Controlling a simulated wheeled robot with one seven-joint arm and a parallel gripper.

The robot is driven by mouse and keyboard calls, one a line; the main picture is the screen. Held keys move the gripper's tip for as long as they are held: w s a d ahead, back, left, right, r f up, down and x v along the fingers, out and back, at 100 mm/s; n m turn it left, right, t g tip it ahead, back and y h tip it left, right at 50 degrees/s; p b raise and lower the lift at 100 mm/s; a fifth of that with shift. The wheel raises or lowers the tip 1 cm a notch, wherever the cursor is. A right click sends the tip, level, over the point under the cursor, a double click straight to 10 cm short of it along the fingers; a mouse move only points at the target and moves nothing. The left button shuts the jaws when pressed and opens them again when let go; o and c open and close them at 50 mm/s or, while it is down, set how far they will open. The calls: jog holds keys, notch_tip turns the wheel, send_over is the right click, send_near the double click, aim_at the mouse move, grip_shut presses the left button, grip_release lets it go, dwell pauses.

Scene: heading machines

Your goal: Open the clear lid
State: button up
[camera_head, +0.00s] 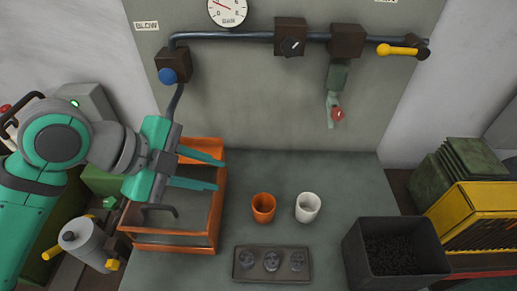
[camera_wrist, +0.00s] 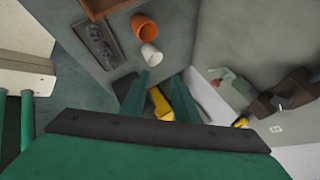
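An orange-framed box (camera_head: 214,207) with clear panes stands on the left of the grey-green worktop. A dark bar handle (camera_head: 160,208) shows at its left front. The clear lid's outline is hard to make out, and my arm hides part of the box's upper left. My gripper (camera_head: 220,173) is over the box's back half, its two green fingers pointing right, apart and empty. In the wrist view the fingers (camera_wrist: 165,78) are also spread with nothing between them. An orange edge (camera_wrist: 100,6), probably the box, shows at the top left there.
An orange cup (camera_head: 263,208) and a white cup (camera_head: 307,207) stand right of the box. A dark tray (camera_head: 272,278) lies in front. A black bin (camera_head: 352,257) stands at right. Pipes and valves (camera_head: 290,46) run along the back panel. A grey cylinder (camera_head: 88,246) stands left.

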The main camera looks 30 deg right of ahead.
jog(key=s+d+r+m+g+h, duration=0.5)
jog(key=s+d+r+h, duration=0.1)
jog(key=d+r+h, duration=0.1)
jog(key=shift+s+r+h, duration=0.35)
jog(key=shift+s+h, duration=0.05)
jog(key=shift+h, duration=0.1)
jog(key=shift+d, duration=0.1)
jog(key=shift+c, duration=0.7)
